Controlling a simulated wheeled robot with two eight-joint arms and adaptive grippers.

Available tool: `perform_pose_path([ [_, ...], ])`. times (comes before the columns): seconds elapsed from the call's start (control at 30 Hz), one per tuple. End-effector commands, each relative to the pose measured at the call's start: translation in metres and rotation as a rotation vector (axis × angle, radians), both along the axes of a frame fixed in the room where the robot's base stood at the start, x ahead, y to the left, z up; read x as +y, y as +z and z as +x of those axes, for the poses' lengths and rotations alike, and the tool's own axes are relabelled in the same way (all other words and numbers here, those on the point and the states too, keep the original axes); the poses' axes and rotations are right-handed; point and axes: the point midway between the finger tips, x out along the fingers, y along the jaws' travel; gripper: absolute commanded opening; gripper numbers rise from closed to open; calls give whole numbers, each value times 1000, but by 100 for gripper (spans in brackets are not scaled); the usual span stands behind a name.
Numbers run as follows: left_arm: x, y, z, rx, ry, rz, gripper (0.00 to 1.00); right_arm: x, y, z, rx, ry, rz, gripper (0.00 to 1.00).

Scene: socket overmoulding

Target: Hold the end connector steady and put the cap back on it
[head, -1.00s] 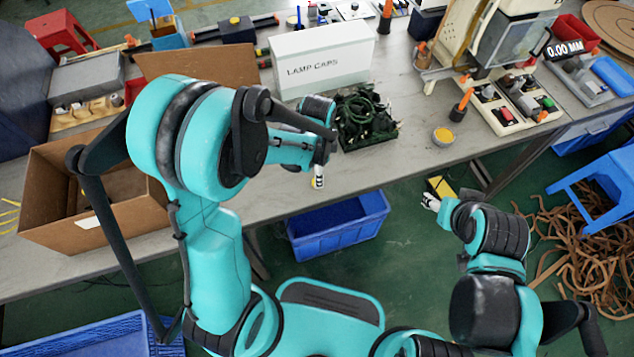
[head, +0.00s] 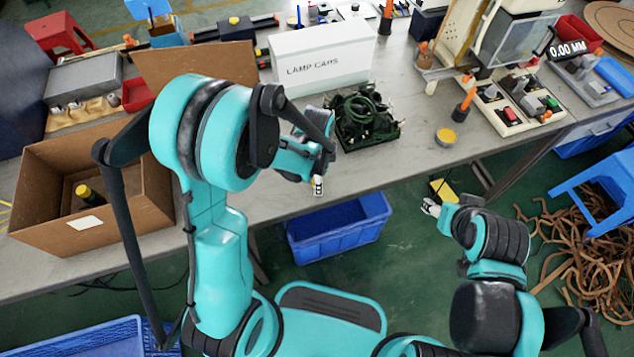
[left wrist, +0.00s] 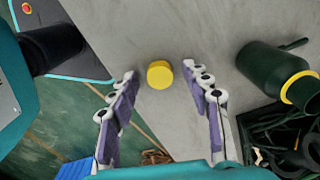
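A round yellow cap (left wrist: 159,74) lies on the grey table in the left wrist view. My left gripper (left wrist: 160,85) is open, with one finger on each side of the cap and nothing held. In the head view my left gripper (head: 318,186) is low near the table's front edge and hides the cap. A dark green connector with a yellow ring (left wrist: 270,75) lies at the right in the left wrist view, beside a dark green wire bundle (head: 364,118). My right gripper (head: 431,207) is in front of the table, away from the connector; its opening is too small to judge.
A white lamp caps box (head: 322,62) stands behind the wire bundle. An open cardboard box (head: 130,215) is at the left. A small round yellow-filled dish (head: 446,137) sits right of the bundle, with clear table around it. A blue bin (head: 340,232) is below the front edge.

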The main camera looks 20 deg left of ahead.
Motion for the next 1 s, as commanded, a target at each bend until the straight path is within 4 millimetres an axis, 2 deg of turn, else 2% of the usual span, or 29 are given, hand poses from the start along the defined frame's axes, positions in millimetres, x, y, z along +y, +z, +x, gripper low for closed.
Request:
perform_pose_path([
  [0.03, 0, 0, 0, 0, 0, 0, 36, 0, 0, 0, 0, 0, 0, 54],
  [0.13, 0, 0, 0, 0, 0, 0, 18, 0, 0, 0, 0, 0, 0, 54],
  [0.17, 0, 0, 0, 0, 0, 0, 16, 0, 0, 0, 0, 0, 0, 54],
  [0.5, 0, 0, 0, 0, 0, 0, 16, 0, 0, 0, 0, 0, 0, 54],
  [0.63, 0, 6, 0, 0, 0, 0, 16, 0, 4, 0, 0, 0, 0, 54],
  [0.77, 0, 21, 0, 0, 0, 0, 16, 0, 11, 0, 0, 0, 0, 54],
  [0.9, 0, 47, 0, 0, 0, 0, 16, 0, 25, 0, 0, 0, 0, 54],
  [1.0, -23, 58, -5, 0, -7, 0, 16, 0, 32, 0, 0, 0, 0, 54],
])
